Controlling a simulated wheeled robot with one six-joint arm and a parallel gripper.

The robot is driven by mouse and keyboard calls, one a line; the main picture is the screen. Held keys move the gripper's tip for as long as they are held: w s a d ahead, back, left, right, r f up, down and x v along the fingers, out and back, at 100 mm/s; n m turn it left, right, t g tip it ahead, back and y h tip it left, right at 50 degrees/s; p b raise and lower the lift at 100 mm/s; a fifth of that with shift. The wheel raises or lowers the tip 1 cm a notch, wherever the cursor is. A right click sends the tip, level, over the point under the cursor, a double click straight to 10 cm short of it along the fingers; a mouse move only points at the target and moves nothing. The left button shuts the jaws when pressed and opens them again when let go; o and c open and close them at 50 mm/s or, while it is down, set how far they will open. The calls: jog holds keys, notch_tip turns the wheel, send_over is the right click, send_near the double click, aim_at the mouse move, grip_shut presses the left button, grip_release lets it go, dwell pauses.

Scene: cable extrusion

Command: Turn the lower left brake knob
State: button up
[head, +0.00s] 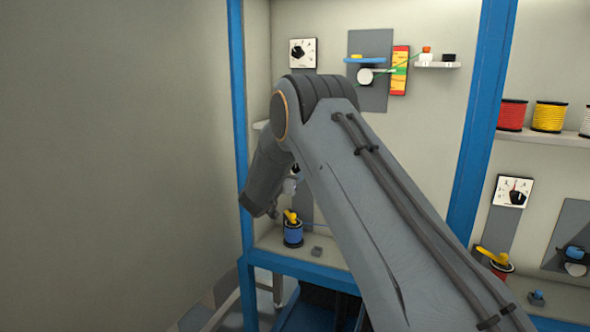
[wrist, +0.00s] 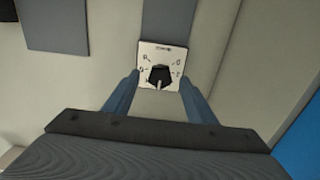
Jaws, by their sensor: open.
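In the wrist view, a square white dial plate with a black brake knob (wrist: 160,77) sits ahead of my gripper (wrist: 161,82). The knob has a pale pointer mark toward the picture's bottom. My two blue fingers are spread open, one at each side of the dial plate, with nothing between them held. I cannot tell whether they touch the plate. In the head view, my arm hides the lower left knob and most of my gripper. An upper left dial (head: 302,53) and a lower right dial (head: 514,192) show there.
A blue spool with a yellow lever (head: 293,233) stands on the lower left shelf below my wrist. A blue upright post (head: 241,120) is close to the left, another (head: 482,130) to the right. Red (head: 512,115) and yellow (head: 548,117) spools stand on the right shelf.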

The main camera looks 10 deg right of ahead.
jog(key=shift+x, duration=1.1)
jog(key=c, duration=1)
